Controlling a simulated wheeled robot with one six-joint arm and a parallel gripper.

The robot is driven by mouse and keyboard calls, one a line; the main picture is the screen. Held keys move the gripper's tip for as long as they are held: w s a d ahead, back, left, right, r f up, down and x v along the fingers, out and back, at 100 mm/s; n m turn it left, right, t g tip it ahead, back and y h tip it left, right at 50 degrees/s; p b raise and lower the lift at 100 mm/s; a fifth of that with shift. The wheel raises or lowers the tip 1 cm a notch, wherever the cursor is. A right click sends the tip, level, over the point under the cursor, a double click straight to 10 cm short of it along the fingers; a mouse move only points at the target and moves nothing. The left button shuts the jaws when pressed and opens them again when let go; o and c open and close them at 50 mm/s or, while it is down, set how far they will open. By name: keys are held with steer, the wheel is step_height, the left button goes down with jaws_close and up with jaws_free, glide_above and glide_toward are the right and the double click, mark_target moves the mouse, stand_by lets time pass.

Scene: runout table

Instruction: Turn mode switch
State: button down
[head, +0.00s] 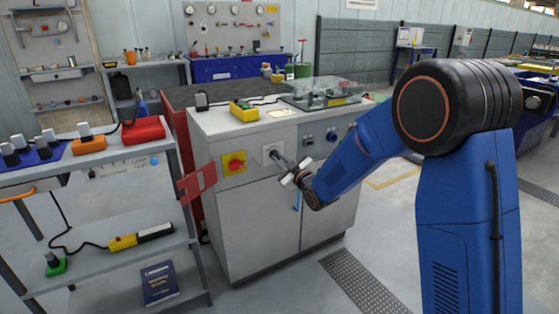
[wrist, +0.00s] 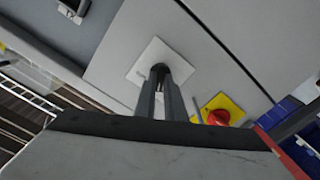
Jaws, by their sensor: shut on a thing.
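The mode switch sits on a pale square plate on the front of the grey cabinet; the plate (head: 271,151) shows in the head view and again in the wrist view (wrist: 150,52). My gripper (head: 277,157) reaches the plate from the right. In the wrist view its two fingers (wrist: 160,72) are close together at the middle of the plate, shut on the dark switch knob. The fingers hide most of the knob, so its angle cannot be told. A red rotary switch (head: 235,163) on a yellow plate is left of the mode switch.
The grey cabinet (head: 245,220) carries a yellow box (head: 244,111) and a clear-covered fixture (head: 325,92) on top. A red panel (head: 197,183) stands out at its left. A shelf rack (head: 110,255) is at the left. The floor to the right is open, with a grating.

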steer(key=m, duration=0.5)
steer(key=shift+m, duration=0.3)
stand_by(0.4)
steer(key=c, duration=1.8)
jaws_free()
steer(key=shift+c, duration=0.2)
steer(key=shift+d, duration=0.1)
steer(key=v, duration=1.7)
steer(key=shift+s+d, duration=0.15)
